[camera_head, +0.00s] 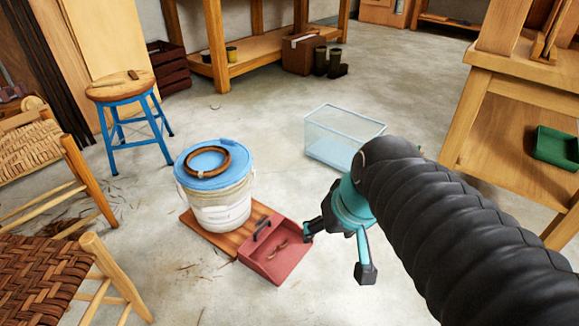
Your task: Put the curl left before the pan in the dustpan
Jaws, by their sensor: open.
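The red dustpan (266,267) lies on the floor, right of the white bucket, beside or partly on a wooden board. A small brown curl (280,247) shows inside the pan. A dark handle-like piece (262,228) is at the pan's back. I cannot make out a separate curl on the floor in front of the pan; my gripper may hide part of that floor. My gripper (337,250) is open, its dark-tipped fingers spread, just right of the pan. One fingertip is close to the pan's right edge; I cannot tell if they touch. Nothing shows between the fingers.
The white bucket (221,205) with a blue lid stands on the wooden board (207,236). A clear bin (340,135) stands behind my gripper. A blue stool (122,95) and woven chairs (50,265) are at left, a wooden bench (520,90) at right. The middle floor is open.

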